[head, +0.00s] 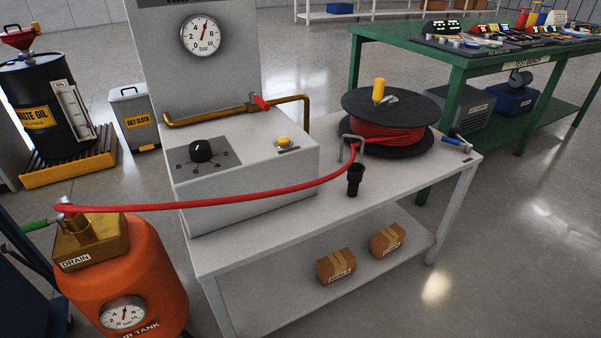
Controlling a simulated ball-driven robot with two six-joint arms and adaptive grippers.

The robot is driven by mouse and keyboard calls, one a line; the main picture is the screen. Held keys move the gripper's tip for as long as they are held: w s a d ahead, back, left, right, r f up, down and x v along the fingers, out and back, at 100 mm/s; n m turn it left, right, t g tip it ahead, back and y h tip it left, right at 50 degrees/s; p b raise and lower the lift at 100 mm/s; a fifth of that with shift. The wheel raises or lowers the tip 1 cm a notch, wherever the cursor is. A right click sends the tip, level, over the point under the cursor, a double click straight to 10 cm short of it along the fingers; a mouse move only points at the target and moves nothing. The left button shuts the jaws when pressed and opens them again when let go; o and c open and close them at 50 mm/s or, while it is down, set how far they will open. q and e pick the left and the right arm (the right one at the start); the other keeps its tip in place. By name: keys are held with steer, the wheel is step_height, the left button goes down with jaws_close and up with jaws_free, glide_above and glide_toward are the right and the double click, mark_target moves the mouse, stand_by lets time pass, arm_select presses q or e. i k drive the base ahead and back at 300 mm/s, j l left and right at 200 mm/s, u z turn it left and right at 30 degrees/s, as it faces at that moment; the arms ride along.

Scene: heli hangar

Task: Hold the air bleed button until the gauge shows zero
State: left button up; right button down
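A yellow push button (283,141) sits on the sloped top of a grey console (240,165), with a small label beside it too small to read. It is the only push button I can make out on the console. A round white gauge (204,36) is on the upright panel behind; its red needle points up and slightly right, away from zero. A second gauge (122,312) is on the orange air tank (150,275), its needle also off zero. Neither of my grippers is in view, and nothing touches the button.
A black selector knob (201,150) is left of the button. A red hose (230,203) crosses in front of the console from the tank to a hose reel (390,122). A brass pipe (215,116) with a red-handled valve runs behind. A green test bench (455,60) stands back right.

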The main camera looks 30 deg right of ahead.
mark_target(280, 141)
steer(key=z, duration=1)
